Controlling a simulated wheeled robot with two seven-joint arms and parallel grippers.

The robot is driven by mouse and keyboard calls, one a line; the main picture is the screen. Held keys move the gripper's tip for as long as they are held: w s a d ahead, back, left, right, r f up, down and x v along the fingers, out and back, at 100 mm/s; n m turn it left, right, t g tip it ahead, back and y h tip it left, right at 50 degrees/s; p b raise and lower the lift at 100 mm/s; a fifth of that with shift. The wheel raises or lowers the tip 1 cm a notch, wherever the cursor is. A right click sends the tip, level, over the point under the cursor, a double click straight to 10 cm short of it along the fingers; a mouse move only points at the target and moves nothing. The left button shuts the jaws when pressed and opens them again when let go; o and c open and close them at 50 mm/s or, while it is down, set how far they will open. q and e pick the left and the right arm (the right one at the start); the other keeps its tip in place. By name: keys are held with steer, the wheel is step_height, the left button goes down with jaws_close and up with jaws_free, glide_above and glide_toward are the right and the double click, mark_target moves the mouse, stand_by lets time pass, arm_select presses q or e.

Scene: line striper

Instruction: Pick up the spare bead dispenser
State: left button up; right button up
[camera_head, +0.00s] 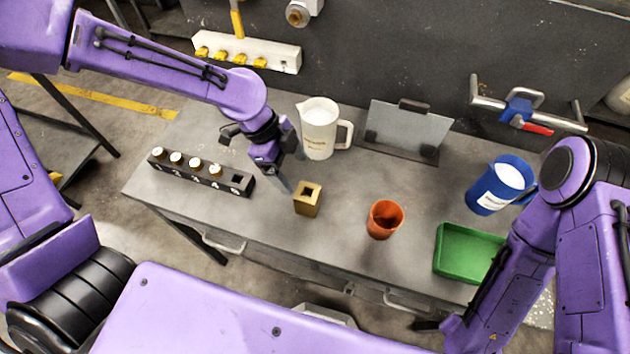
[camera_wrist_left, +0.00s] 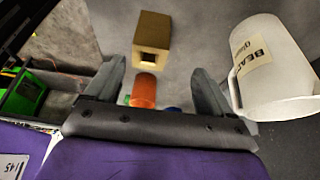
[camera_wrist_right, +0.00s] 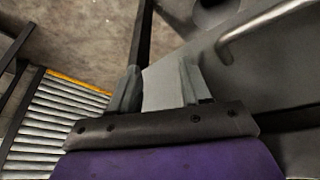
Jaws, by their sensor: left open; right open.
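No object in view is clearly labelled as the spare bead dispenser. A small brass-coloured block (camera_head: 307,199) with a square hole in its top stands on the grey bench. It also shows in the left wrist view (camera_wrist_left: 152,38), ahead of the fingers. My left gripper (camera_head: 283,183) is open and empty, just left of the block and apart from it; its spread fingers show in the left wrist view (camera_wrist_left: 158,90). A black rack (camera_head: 203,178) at the bench's left holds several light-topped pieces and has one empty square slot. My right gripper (camera_wrist_right: 160,88) is open, low, away from these objects.
A white labelled jug (camera_head: 318,130) stands behind the block. An orange cup (camera_head: 384,219), a green tray (camera_head: 468,252) and a blue container (camera_head: 495,188) stand to the right. A grey upright plate (camera_head: 407,131) is at the back. The bench between block and cup is clear.

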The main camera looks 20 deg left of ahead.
mark_target(310, 196)
arm_select(q)
steer(key=x, duration=0.3)
steer(key=s+p+x, duration=0.1)
steer(key=x, duration=0.2)
steer(key=d+p+x, duration=0.1)
steer(key=x, duration=0.2)
steer(key=shift+s, duration=0.15)
steer(key=shift+d+f, duration=0.2)
steer(key=shift+f, duration=0.1)
steer(key=c, duration=1.5)
steer(key=shift+r, duration=0.15)
